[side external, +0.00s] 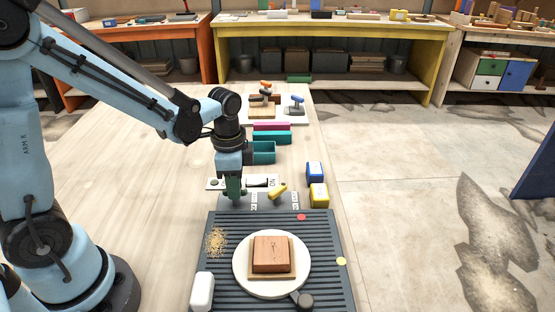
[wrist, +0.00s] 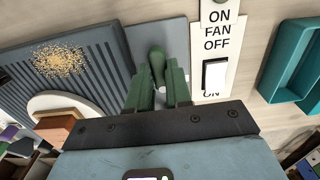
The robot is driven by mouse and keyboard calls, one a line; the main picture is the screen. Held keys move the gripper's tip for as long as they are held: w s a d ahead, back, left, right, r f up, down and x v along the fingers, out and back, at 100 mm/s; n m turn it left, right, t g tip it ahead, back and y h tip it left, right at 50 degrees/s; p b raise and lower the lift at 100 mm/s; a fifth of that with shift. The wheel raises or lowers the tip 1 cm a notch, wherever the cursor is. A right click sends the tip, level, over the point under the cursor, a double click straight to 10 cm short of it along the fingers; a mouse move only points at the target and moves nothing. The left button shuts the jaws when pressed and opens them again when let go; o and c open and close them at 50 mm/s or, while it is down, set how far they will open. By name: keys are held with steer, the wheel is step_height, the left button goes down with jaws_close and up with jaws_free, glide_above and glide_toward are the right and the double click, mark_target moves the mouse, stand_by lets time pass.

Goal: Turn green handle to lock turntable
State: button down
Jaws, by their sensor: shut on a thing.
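My gripper (side external: 233,192) points down at the left end of the grey panel behind the ribbed board. In the wrist view its green fingers (wrist: 158,74) are shut on the green handle (wrist: 156,54), whose rounded end shows between and beyond the fingertips. In the side view the fingers largely hide this handle. The turntable is a round white disc (side external: 242,279) on the ribbed board, with a brown wooden block (side external: 271,254) on a lighter wooden base on it. The disc also shows partly in the wrist view (wrist: 52,101).
A yellow handle (side external: 278,190) stands right of my gripper. A fan switch plate (side external: 216,184) lies just behind; its white rocker (wrist: 214,75) is close to my fingers. Teal bins (side external: 262,153), blue (side external: 314,171) and yellow (side external: 319,196) boxes and sawdust (side external: 215,241) are nearby.

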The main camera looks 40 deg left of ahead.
steer(key=m, duration=0.4)
steer(key=shift+m, duration=2.6)
steer(key=c, duration=1)
jaws_free()
steer(key=shift+c, duration=0.2)
steer(key=shift+r, duration=0.1)
step_height(320, 180, up, 12)
